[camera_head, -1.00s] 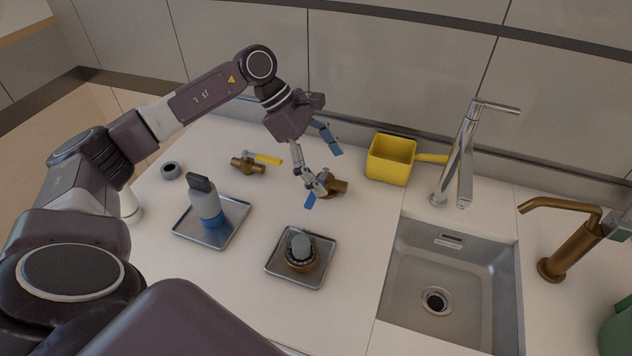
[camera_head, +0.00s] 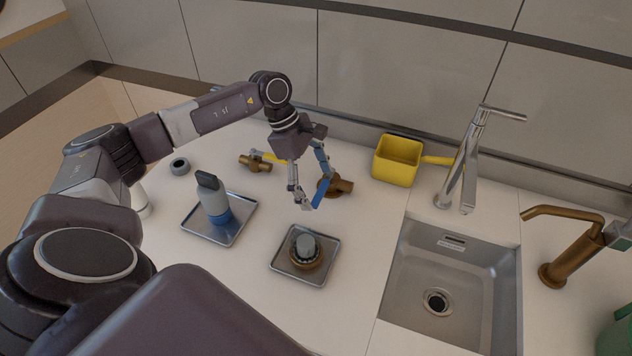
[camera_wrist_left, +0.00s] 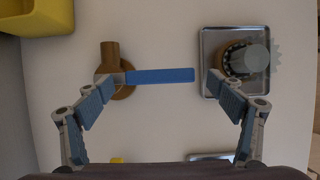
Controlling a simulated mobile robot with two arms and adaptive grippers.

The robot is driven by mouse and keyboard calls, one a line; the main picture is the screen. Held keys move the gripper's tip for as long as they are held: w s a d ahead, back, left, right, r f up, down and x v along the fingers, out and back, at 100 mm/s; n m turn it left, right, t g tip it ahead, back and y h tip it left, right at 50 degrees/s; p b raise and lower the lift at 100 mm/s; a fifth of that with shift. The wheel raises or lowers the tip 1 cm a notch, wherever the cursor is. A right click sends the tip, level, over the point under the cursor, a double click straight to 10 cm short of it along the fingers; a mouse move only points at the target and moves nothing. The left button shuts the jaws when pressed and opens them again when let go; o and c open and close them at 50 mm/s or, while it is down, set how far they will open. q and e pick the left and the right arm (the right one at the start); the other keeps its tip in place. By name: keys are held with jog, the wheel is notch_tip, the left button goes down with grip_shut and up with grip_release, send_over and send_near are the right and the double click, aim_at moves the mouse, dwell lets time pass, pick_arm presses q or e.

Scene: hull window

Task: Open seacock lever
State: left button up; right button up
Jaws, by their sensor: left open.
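A brass valve (camera_head: 341,186) with a blue lever (camera_head: 319,195) lies on the white counter. In the left wrist view the blue lever (camera_wrist_left: 160,76) points right from the brass valve body (camera_wrist_left: 110,60). A second brass valve (camera_head: 249,163) has a yellow lever (camera_head: 272,158), partly behind my arm. My left gripper (camera_head: 314,190) is open and empty above the blue lever. In the left wrist view the open fingertips (camera_wrist_left: 157,82) sit near the two ends of the lever; whether they touch it I cannot tell. My right gripper is out of view.
A metal tray (camera_head: 278,268) with a grey-topped brass part lies in front. Another tray (camera_head: 232,236) holds a grey and blue bottle (camera_head: 213,202). A yellow scoop (camera_head: 396,166), tap (camera_head: 462,165) and sink (camera_head: 400,298) are at right. A grey ring (camera_head: 180,166) lies left.

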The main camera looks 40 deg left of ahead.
pick_arm(q)
jog(key=shift+c, duration=0.3)
jog(key=c, duration=1.6)
jog(key=shift+c, duration=0.2)
jog(key=shift+d, duration=0.1)
